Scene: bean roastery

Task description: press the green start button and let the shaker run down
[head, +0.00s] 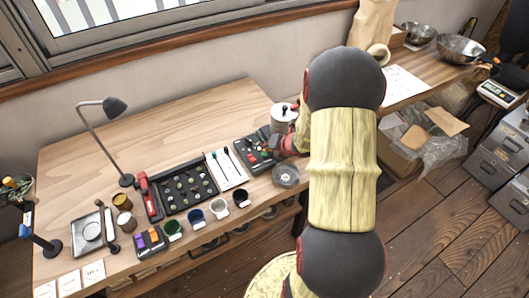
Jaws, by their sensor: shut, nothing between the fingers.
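A dark control box (244,143) lies on the wooden bench in the head view, with small red and green spots on top. The spots are too small to tell which is the start button. My gripper (273,146) is shut and empty over the box's right part, low and close to it. I cannot tell whether it touches. A white round canister (283,117) with dark parts on top stands just behind my gripper and may be the shaker. My arm hides the bench to the right.
A white board with small tools (228,180), a black tray with small pieces (171,200) and several cups stand left of the box. A round glass-like dish (286,176) lies in front. A desk lamp (115,107) stands farther left. The bench's back left is clear.

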